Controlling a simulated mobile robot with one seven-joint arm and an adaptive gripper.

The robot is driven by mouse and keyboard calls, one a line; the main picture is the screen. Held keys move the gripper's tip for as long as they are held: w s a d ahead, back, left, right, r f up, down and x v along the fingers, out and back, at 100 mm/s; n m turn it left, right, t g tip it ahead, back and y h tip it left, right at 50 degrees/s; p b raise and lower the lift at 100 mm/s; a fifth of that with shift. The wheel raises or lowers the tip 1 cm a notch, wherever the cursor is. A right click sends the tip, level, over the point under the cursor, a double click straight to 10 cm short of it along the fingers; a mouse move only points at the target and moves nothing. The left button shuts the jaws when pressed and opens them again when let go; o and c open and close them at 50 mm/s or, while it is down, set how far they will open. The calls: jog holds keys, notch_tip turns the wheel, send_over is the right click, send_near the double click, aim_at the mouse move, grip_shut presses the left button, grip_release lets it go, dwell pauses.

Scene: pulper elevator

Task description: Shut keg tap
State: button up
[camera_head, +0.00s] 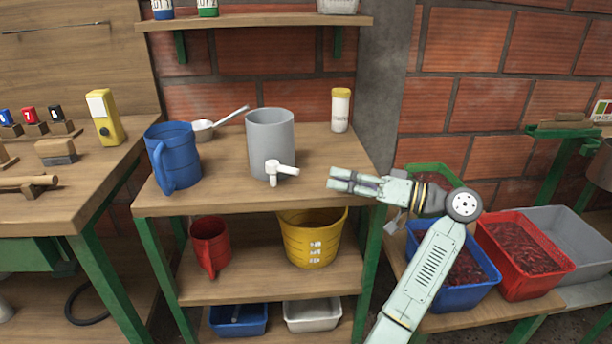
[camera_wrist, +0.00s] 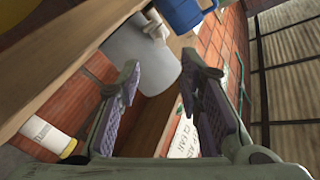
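The grey keg (camera_head: 270,138) stands upright on the wooden shelf top, right of a blue jug. Its white tap (camera_head: 272,175) sticks out low on the front, with the lever (camera_head: 288,170) pointing right, roughly level. In the wrist view the keg (camera_wrist: 140,55) shows beyond the fingers, and the white tap (camera_wrist: 153,25) is near the top edge. My gripper (camera_head: 331,179) is right of the tap, apart from it, with its fingers pointing left. Its two purple-padded fingers are spread with nothing between them in the wrist view (camera_wrist: 162,66).
The blue jug (camera_head: 174,155) and a ladle (camera_head: 204,130) are left of the keg. A yellow-capped container (camera_head: 341,110) stands at the back right. A yellow bucket (camera_head: 312,240) sits on the shelf below. The shelf top between tap and gripper is clear.

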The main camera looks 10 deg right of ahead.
aim_at(294, 171)
jog(key=w+a+m+b, duration=0.1)
jog(key=w+a+m, duration=0.1)
jog(key=m, duration=0.6)
jog(key=w+a+m, duration=0.2)
jog(key=a+m, duration=0.2)
jog(key=m, duration=0.5)
jog(key=w+a+m+b, duration=0.1)
jog(key=w+a+m, duration=0.1)
jog(key=m, duration=0.7)
jog(key=shift+b+x, duration=0.3)
jog(key=shift+x, duration=0.6)
jog(key=shift+s, duration=0.15)
jog(key=shift+c, duration=0.3)
grip_shut()
